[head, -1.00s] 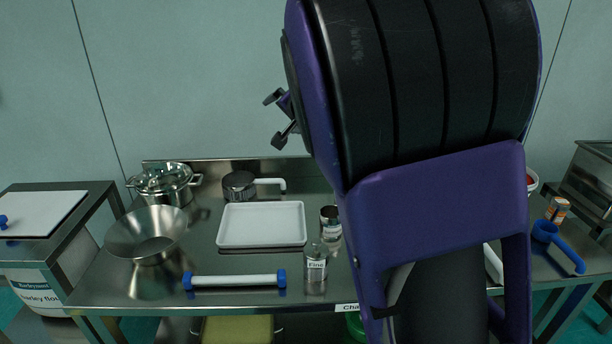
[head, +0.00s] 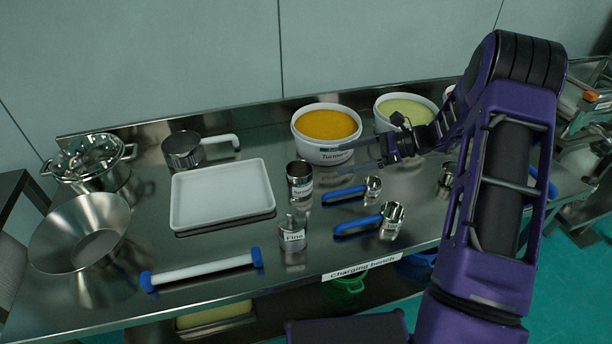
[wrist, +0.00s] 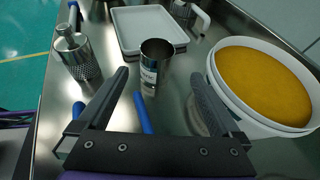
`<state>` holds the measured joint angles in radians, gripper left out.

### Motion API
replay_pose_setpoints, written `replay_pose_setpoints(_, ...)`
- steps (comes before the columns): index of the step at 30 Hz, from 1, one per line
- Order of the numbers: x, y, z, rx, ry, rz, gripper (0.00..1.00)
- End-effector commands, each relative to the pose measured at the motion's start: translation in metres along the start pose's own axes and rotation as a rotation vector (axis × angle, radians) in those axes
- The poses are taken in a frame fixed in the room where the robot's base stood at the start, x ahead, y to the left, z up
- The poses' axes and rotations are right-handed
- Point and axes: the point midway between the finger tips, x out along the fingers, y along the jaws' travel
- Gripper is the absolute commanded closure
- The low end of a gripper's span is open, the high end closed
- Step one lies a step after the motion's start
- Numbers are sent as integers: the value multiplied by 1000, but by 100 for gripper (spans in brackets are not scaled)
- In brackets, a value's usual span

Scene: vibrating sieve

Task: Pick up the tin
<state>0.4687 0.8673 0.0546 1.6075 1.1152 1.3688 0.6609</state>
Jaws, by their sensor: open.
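The tin (head: 300,182) looks like an open-topped steel cylinder with a white label, standing upright on the steel bench. In the wrist view the tin (wrist: 155,66) stands ahead of my gripper (wrist: 161,80), between the lines of its two fingers and a little beyond the tips. In the head view my gripper (head: 344,158) is just right of the tin, above the bench, with its fingers pointing left towards it. The jaws are open with nothing between them. The label is too small to read fully.
A tub of orange powder (head: 326,125) stands close behind the fingers. A capped "Fine" container (head: 293,235) stands in front of the tin. A white tray (head: 222,193) lies to its left. Blue-handled scoops (head: 358,225) lie at front right. A blue-ended roller (head: 203,270) lies near the front edge.

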Motion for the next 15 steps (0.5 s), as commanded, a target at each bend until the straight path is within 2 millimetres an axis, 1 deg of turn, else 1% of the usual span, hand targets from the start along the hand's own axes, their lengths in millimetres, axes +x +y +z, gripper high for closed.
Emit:
replay_pose_setpoints(2,8,2,0,12,-9,7,0)
replay_pose_setpoints(5,26,3,-1,14,-8,10,0)
replay_pose_setpoints(12,80,3,0,12,-7,8,0)
replay_pose_setpoints(15,98,3,0,11,-7,8,0)
